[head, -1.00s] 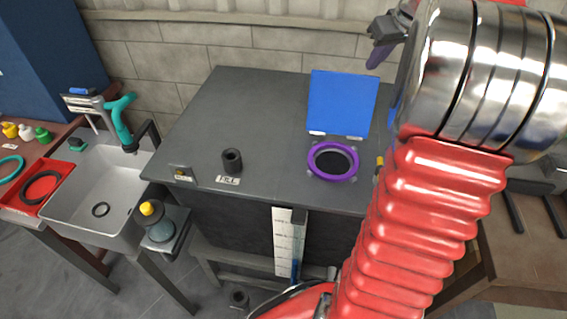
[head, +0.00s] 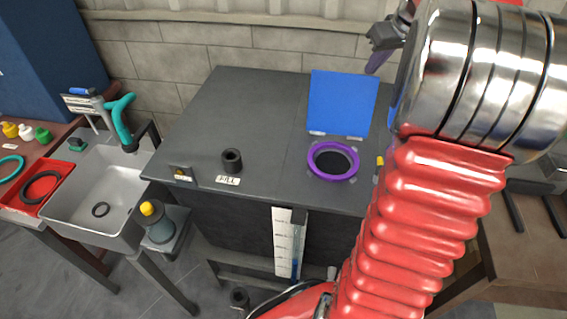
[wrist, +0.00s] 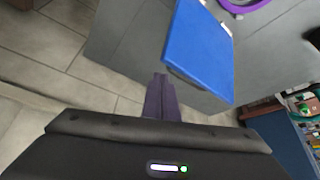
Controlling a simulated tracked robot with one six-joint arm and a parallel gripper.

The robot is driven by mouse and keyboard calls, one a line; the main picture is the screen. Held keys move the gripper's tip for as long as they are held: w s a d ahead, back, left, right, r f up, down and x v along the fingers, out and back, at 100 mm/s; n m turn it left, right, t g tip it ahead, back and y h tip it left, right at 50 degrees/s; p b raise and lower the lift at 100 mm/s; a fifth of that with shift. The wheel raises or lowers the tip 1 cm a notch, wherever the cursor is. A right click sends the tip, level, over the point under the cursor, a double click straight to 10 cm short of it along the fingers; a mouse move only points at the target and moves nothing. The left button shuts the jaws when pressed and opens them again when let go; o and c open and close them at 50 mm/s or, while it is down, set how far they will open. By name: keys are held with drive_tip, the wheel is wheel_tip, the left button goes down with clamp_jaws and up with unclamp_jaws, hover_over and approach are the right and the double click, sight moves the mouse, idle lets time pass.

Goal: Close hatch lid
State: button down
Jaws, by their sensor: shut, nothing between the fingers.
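The blue hatch lid (head: 342,102) stands open and raised on the dark tank top, hinged at the far edge of a purple ring (head: 333,160) around a round opening. The lid also shows in the wrist view (wrist: 198,48), with part of the ring (wrist: 243,5) at the top edge. My gripper (head: 374,68) is beyond the lid's upper right corner in the head view, partly hidden by my arm. In the wrist view its dark purple fingers (wrist: 161,78) are together and empty, just left of the lid, with no clear contact.
A short black pipe (head: 232,160) with a label stands left on the tank top (head: 245,110). A sink (head: 95,200) and a red tray (head: 30,190) are farther left. A tiled wall rises behind the tank. The tank top between pipe and ring is clear.

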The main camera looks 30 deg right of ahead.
drive_tip(key=shift+s+a+f, duration=0.1)
drive_tip(key=shift+s+f, duration=0.05)
drive_tip(key=shift+f, duration=1.3)
drive_tip(key=shift+s+a+f, duration=0.1)
drive_tip(key=shift+f, duration=1.3)
drive_tip(key=shift+w+d+f, duration=0.1)
drive_tip(key=shift+w+d, duration=0.05)
drive_tip(key=shift+w, duration=0.1)
drive_tip(key=shift+s+r, duration=0.15)
drive_tip(key=shift+r, duration=0.05)
drive_tip(key=shift+s+a+r, duration=0.15)
drive_tip(key=shift+s+a, duration=0.25)
drive_tip(key=shift+s, duration=0.05)
wheel_tip(320, 180, up, 8)
hover_over(374, 80)
drive_tip(key=s+a, duration=0.3)
drive_tip(key=shift+s+a+f, duration=0.15)
drive_tip(key=shift+s+f, duration=0.05)
drive_tip(key=shift+f, duration=0.05)
